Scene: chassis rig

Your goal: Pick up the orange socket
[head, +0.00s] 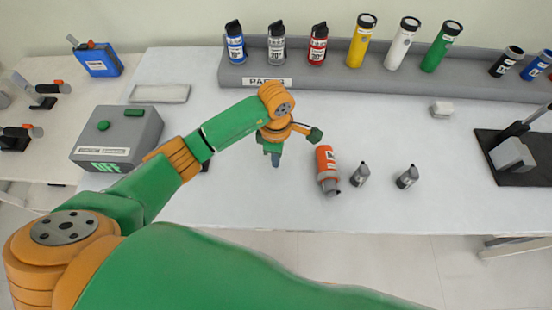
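An orange cylinder (326,165) with a grey end and a pale label lies on the white table (240,205), right of the middle. It is the only mostly orange loose object that I see, and I cannot tell for sure that it is the socket. My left gripper (275,159) points down over the table, left of the orange cylinder and apart from it. Its fingers are small and partly hidden by the wrist, so their opening is unclear. I see nothing in it. My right gripper is not in view.
Two small grey bottle-like pieces (360,175) (407,177) stand right of the orange cylinder. A grey rack (400,83) with several coloured cylinders runs along the back. A grey box (116,138) marked OFF stands left. A black-based fixture (512,155) stands right.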

